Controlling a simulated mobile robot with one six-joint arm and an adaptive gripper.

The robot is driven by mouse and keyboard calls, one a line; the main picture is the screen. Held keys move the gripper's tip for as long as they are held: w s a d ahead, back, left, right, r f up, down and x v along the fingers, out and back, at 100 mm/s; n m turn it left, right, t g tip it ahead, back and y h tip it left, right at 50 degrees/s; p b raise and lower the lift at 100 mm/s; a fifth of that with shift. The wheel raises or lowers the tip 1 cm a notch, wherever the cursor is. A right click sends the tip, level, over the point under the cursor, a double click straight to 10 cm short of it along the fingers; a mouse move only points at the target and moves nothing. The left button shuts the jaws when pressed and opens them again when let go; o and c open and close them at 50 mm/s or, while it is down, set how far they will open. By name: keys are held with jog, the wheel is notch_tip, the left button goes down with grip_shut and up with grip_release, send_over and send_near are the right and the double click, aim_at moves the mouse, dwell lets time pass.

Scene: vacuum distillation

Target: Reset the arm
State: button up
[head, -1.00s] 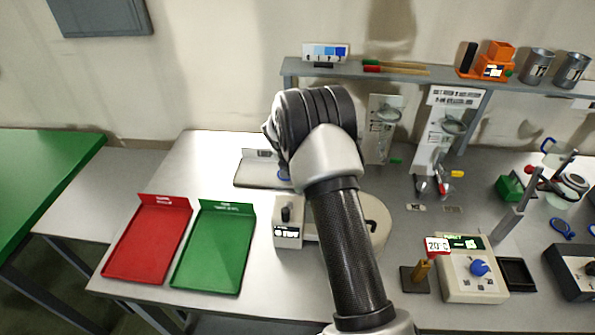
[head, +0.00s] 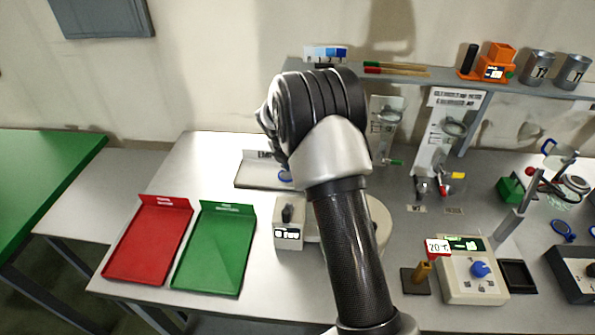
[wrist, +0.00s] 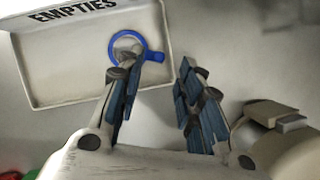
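My gripper (wrist: 157,68) is open in the wrist view, its two blue-padded fingers apart with nothing between them. Beyond the left finger, a blue ring (wrist: 114,44) with a short tab lies in the pale tray marked EMPTIES (wrist: 60,60), near its right side. The left finger overlaps part of the ring in the picture; I cannot tell any contact. In the head view my arm hides the gripper and part of the EMPTIES tray (head: 250,172); a bit of blue (head: 285,180) shows at its edge.
A red tray (head: 148,240) and a green tray (head: 214,248) lie at the bench's left. A white device with a knob (head: 288,232) stands beside my arm. A hotplate with a blue knob (head: 470,275) and glassware stand right. A shelf (head: 400,77) runs behind.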

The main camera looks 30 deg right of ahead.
jog(key=v, duration=0.6)
jog(key=s+a+r+m+t+y, duration=0.1)
jog(key=s+a+r+m, duration=0.4)
jog(key=s+r+m, duration=0.3)
jog(key=s+a+r+m+y, duration=0.1)
jog(key=s+a+r+m, duration=0.4)
jog(key=s+r, duration=0.4)
jog(key=s+a+f+m+y, duration=0.1)
jog(key=s+a+m, duration=0.3)
jog(key=s, duration=0.6)
jog(key=s+a+f+m+t, duration=0.1)
jog(key=s+a+m, duration=0.2)
jog(key=s+m, duration=0.4)
jog(key=s, duration=0.3)
jog(key=shift+a+m+y, duration=0.4)
jog(key=shift+s, duration=0.15)
